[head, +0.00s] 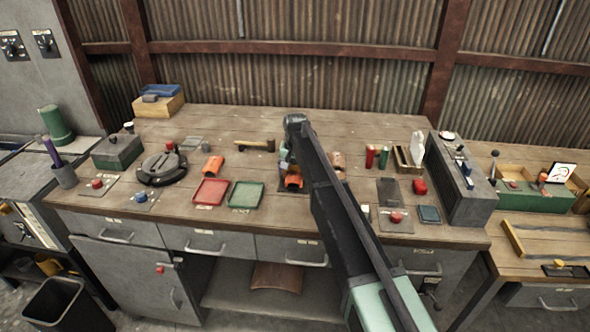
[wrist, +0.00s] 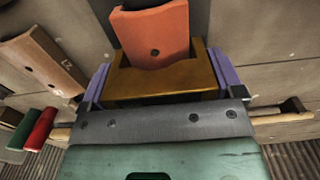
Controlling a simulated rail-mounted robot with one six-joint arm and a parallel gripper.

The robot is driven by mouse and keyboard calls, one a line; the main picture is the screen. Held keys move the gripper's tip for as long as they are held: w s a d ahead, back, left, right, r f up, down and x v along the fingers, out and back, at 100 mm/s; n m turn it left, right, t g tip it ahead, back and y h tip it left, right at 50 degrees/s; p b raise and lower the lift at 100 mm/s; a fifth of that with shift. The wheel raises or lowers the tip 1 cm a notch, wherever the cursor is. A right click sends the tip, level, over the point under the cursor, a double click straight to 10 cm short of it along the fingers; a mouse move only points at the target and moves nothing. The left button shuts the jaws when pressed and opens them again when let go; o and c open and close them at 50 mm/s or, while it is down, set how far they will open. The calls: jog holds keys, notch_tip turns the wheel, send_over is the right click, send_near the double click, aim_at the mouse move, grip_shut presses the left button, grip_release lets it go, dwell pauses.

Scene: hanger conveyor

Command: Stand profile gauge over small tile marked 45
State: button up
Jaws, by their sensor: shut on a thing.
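My gripper (wrist: 166,78), with purple fingertips, is shut on an ochre block-like piece (wrist: 165,80), which looks like the profile gauge. An orange curved tile (wrist: 152,38) with a small dark hole lies right at the gauge's far edge, partly hidden by it. I cannot tell whether the two touch. In the head view this orange tile (head: 293,182) lies below my gripper, and my arm hides much around it. No number shows on it. A brownish tile (wrist: 42,62) with an unclear marking lies to the left in the wrist view. Another orange tile (head: 213,166) lies left on the bench.
A red tray (head: 210,192) and a green tray (head: 246,195) lie left of the orange tile. A hammer (head: 255,146) lies behind them. The back middle of the bench is clear.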

jog(key=shift+f+b, duration=0.65)
jog(key=shift+f, duration=0.1)
jog(key=o, duration=0.6)
jog(key=shift+o, duration=0.2)
notch_tip(320, 180, up, 11)
jog(key=p, duration=1.1)
jog(key=shift+r, duration=0.15)
